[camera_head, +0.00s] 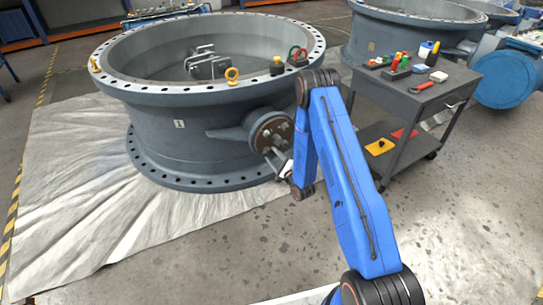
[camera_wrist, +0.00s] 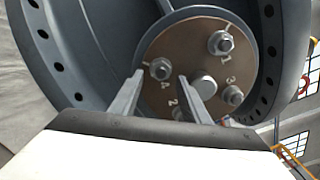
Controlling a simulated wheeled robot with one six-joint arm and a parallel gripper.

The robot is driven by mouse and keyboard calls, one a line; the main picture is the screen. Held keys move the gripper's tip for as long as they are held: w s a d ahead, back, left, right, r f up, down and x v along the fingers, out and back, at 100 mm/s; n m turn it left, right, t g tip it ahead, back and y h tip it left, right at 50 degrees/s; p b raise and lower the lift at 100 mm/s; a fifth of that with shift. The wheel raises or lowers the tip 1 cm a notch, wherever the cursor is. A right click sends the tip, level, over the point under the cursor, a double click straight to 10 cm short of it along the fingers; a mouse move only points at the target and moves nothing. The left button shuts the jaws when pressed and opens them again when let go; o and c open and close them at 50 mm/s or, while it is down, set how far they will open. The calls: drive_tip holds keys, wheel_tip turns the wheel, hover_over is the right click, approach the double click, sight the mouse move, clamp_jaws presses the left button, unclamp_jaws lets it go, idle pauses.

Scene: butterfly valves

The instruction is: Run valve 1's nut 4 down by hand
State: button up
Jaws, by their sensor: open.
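Valve 1 (camera_head: 165,150) is the large grey ring-shaped body with a small "1" plate on its side. Its round brown flange (camera_wrist: 195,75) faces my wrist camera, with several nuts and stamped numbers; it also shows in the head view (camera_head: 268,130). Nut 4 (camera_wrist: 160,69) sits at the flange's left, on its stud, with a "4" stamped just below. My gripper (camera_wrist: 160,78) is open and empty. Its two fingertips appear on either side of nut 4 in the wrist view; I cannot tell how far short of it they are. In the head view my gripper (camera_head: 284,167) is beside the flange, partly hidden by my arm.
Nut 1 (camera_wrist: 221,43) and nut 3 (camera_wrist: 233,95) are to the right, around a central shaft end (camera_wrist: 203,86). A grey tool cart (camera_head: 410,105) stands right of my arm. The front floor is clear.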

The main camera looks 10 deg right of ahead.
drive_tip(key=v, duration=1.5)
drive_tip(key=shift+s, duration=0.35)
drive_tip(key=shift+d, duration=0.15)
drive_tip(key=w+r+n+g+h, duration=0.1)
drive_tip(key=w+r+n+g, duration=0.2)
drive_tip(key=r, duration=0.4)
drive_tip(key=w+r+n+h, duration=0.1)
drive_tip(key=w+r+n, duration=0.2)
drive_tip(key=r+n, duration=0.3)
drive_tip(key=s+d+r+n+g+h, duration=0.2)
drive_tip(key=s+r+n, duration=0.1)
drive_tip(key=s+r, duration=0.55)
drive_tip(key=s+d+r+n+g+h, duration=0.25)
drive_tip(key=s+r, duration=0.25)
drive_tip(key=r, duration=0.7)
drive_tip(key=s+a+r+n+g, duration=0.1)
drive_tip(key=s+r+n, duration=0.1)
drive_tip(key=s, duration=0.9)
drive_tip(key=s+a+r+n+g, duration=0.1)
drive_tip(key=s+r, duration=0.3)
drive_tip(key=s, duration=0.7)
drive_tip(key=s+a+r+n+g, duration=0.1)
drive_tip(key=s+r+n+g, duration=0.2)
drive_tip(key=s, duration=0.7)
drive_tip(key=shift+s+a+r+y, duration=0.15)
drive_tip(key=shift+s+a+y, duration=0.2)
drive_tip(key=shift+s+y, duration=0.1)
